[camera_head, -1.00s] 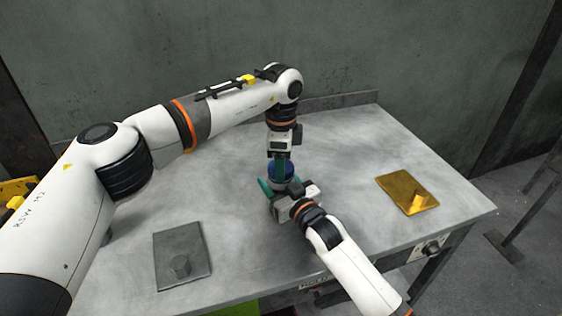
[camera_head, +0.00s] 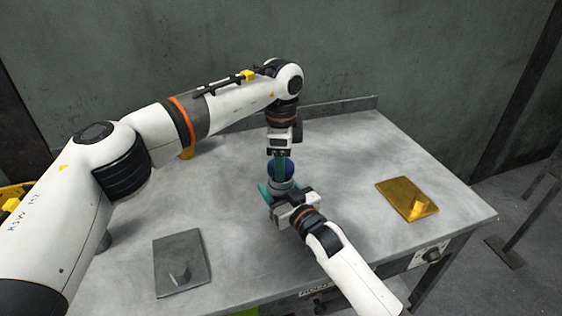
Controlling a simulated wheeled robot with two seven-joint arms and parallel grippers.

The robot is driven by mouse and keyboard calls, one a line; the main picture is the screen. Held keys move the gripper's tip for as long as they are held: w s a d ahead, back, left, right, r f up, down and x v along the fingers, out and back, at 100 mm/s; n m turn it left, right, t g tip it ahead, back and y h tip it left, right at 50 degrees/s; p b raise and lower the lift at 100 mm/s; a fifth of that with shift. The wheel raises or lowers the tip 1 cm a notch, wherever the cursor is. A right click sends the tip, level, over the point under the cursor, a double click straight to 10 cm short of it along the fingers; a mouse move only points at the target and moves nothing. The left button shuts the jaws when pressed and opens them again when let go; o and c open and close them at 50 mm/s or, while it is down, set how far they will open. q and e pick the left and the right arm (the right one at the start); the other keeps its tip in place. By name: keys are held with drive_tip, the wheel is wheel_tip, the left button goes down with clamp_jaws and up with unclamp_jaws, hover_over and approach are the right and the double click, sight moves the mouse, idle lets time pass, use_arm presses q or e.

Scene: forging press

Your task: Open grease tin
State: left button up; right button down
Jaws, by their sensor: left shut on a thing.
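The grease tin (camera_head: 281,186) stands near the middle of the metal table, a grey body under a blue lid (camera_head: 280,170). My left gripper (camera_head: 281,166) comes down from above, its teal fingers shut on the blue lid. My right gripper (camera_head: 272,190) reaches in from the front right at the tin's body. One teal finger shows on the tin's left side; the other is mostly hidden, so its grip on the body cannot be made out.
A grey plate with a short peg (camera_head: 182,266) lies at the table's front left. A gold plate with a small block (camera_head: 407,199) lies on the right. A wall stands behind.

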use_arm(q)
drive_tip(key=shift+r, duration=2)
use_arm(e)
drive_tip(key=shift+c, duration=1.5)
unclamp_jaws()
